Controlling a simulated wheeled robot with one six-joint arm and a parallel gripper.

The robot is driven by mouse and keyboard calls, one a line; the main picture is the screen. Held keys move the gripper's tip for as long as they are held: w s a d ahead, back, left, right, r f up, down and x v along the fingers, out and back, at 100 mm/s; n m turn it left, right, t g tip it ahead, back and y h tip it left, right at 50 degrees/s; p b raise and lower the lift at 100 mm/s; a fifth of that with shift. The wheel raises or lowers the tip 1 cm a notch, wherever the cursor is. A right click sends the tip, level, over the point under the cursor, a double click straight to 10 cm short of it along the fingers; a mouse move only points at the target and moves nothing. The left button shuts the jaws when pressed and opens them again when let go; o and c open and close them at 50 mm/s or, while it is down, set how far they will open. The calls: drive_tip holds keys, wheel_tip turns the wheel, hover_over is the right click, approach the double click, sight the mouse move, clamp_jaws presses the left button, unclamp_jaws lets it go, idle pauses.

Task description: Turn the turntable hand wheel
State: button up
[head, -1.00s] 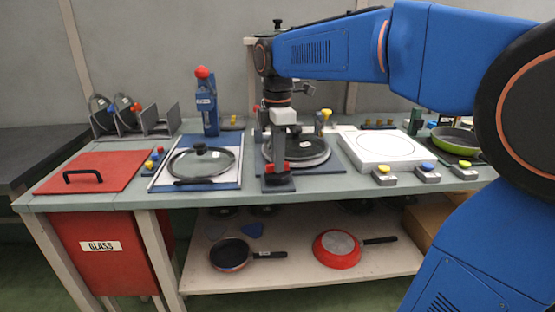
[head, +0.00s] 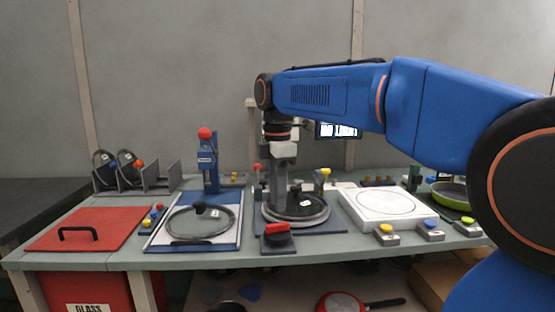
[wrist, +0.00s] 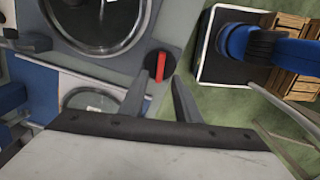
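The hand wheel, a black round knob with a red bar handle (head: 277,227), sits on the front edge of the turntable station. The turntable (head: 318,222) behind it carries a dark round lid with a black knob (head: 296,188). My gripper (head: 281,198) hangs pointing down near the wheel and turntable; its fingertips are hard to make out in the head view. In the wrist view my gripper (wrist: 160,85) is open, two dark fingers spread apart. The red handle (wrist: 160,66) shows just beyond and between the fingertips, with no visible contact.
Left of the turntable, a glass lid (head: 190,222) lies on a blue-edged board, then a red hatch (head: 85,228). Right is a white square plate (head: 349,207) with several button boxes (head: 386,237) in front. A yellow-topped post (head: 324,176) stands behind the turntable.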

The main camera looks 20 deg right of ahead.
wheel_tip(320, 180, up, 11)
idle(0.4)
drive_tip(key=shift+f, duration=0.1)
drive_tip(key=s+d+f+m+t, duration=0.2)
drive_tip(key=s+f+m, duration=0.6)
drive_tip(key=s+f, duration=0.3)
drive_tip(key=s+d+f+m+t, duration=0.2)
drive_tip(key=s+f+m, duration=0.7)
drive_tip(key=f, duration=1.1)
drive_tip(key=shift+s+d+f+t, duration=0.3)
drive_tip(key=shift+s+t, duration=0.1)
drive_tip(key=shift+s, duration=0.75)
drive_tip(key=shift+r, duration=0.1)
